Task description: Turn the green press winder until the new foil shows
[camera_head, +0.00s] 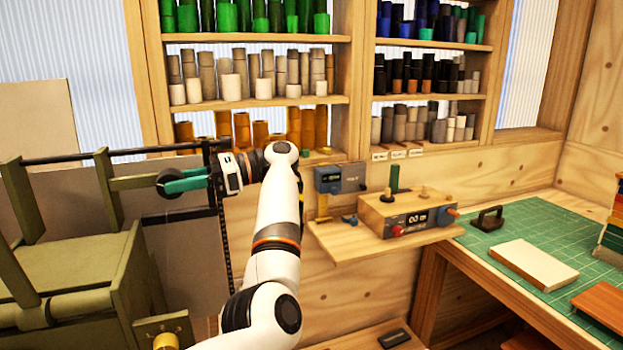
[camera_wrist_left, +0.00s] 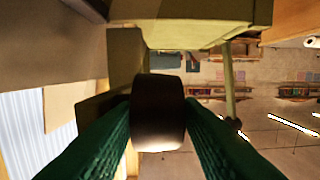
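The olive-green press (camera_head: 75,265) stands at the left in the head view, with posts, a dark rod and an olive arm reaching right. My left gripper (camera_head: 172,183) comes in from the right at that arm's end, its green fingers around a dark round grip. In the left wrist view the dark grip (camera_wrist_left: 158,112) sits between the two green fingertips, which appear to touch its sides. Olive press parts (camera_wrist_left: 205,25) lie behind it. No foil can be made out on the press. My right gripper is not in view.
Shelves of coloured rolls (camera_head: 260,75) line the back wall. A small wooden ledge holds a control box (camera_head: 408,215) right of my arm. A workbench with a green cutting mat (camera_head: 510,225) is at the right. A grey panel (camera_head: 90,210) stands behind the press.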

